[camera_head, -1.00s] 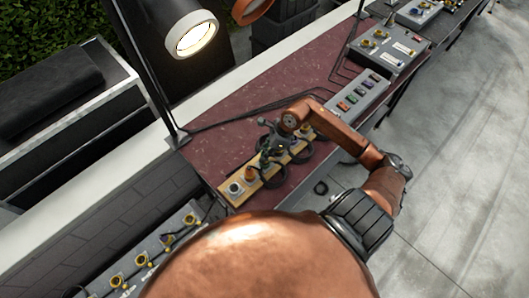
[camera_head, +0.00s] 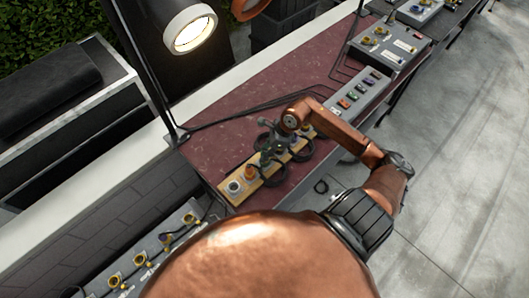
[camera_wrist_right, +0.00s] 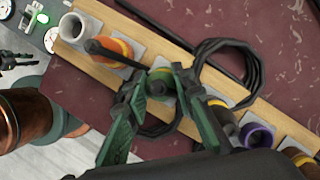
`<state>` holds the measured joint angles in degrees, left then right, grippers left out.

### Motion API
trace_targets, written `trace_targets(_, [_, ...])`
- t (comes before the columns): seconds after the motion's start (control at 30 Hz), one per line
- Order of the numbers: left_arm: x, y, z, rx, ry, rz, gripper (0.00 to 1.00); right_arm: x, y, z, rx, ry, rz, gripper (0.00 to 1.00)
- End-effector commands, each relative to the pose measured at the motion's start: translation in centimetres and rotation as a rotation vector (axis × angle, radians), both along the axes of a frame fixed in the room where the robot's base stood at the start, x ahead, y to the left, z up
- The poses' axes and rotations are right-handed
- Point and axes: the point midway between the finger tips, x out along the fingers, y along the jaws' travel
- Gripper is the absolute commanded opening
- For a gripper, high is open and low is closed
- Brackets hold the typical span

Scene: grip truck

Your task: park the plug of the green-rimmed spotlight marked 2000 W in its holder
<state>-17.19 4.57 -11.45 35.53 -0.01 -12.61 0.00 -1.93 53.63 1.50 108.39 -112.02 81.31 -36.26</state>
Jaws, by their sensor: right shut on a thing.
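A wooden strip (camera_head: 222,187) on the dark red table carries a row of coloured holders; it also shows in the wrist view (camera_wrist_right: 180,53). My right gripper (camera_head: 272,150) is over the middle of this row. In the wrist view my right gripper (camera_wrist_right: 162,84) has its green-padded fingers closed together on a plug (camera_wrist_right: 160,76), right at a holder square on the strip. The fingers hide much of it, so I cannot tell whether it is seated. The green-rimmed spotlight and its 2000 W mark are not visible.
A white holder (camera_wrist_right: 72,28) and an orange holder with a black-cabled plug (camera_wrist_right: 118,46) are to one side; a purple holder (camera_wrist_right: 257,135) is to the other. Black cable loops (camera_wrist_right: 235,58) lie nearby. A lit white-rimmed spotlight (camera_head: 189,28) hangs behind.

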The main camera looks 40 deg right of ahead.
Motion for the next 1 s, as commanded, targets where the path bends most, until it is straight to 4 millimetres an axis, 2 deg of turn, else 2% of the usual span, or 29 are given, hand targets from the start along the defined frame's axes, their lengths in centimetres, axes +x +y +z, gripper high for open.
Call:
trace_targets(0.53, [-0.10,0.02,-0.95,0.000,0.002,0.000,0.30,0.00,0.01,-1.01,0.000,0.000,0.000,0.00])
trace_targets(0.57, [-0.09,0.02,-0.88,0.000,0.002,0.000,0.30,0.00,0.03,-0.94,0.001,-0.001,0.000,0.25])
trace_targets(0.83, [-0.08,0.02,-0.84,0.000,0.002,0.000,0.30,0.01,0.03,-0.90,0.001,-0.001,0.000,0.44])
trace_targets(1.0, [-0.08,0.02,-0.84,0.000,0.002,0.000,0.30,-0.01,0.03,-0.90,0.000,0.000,0.000,0.44])
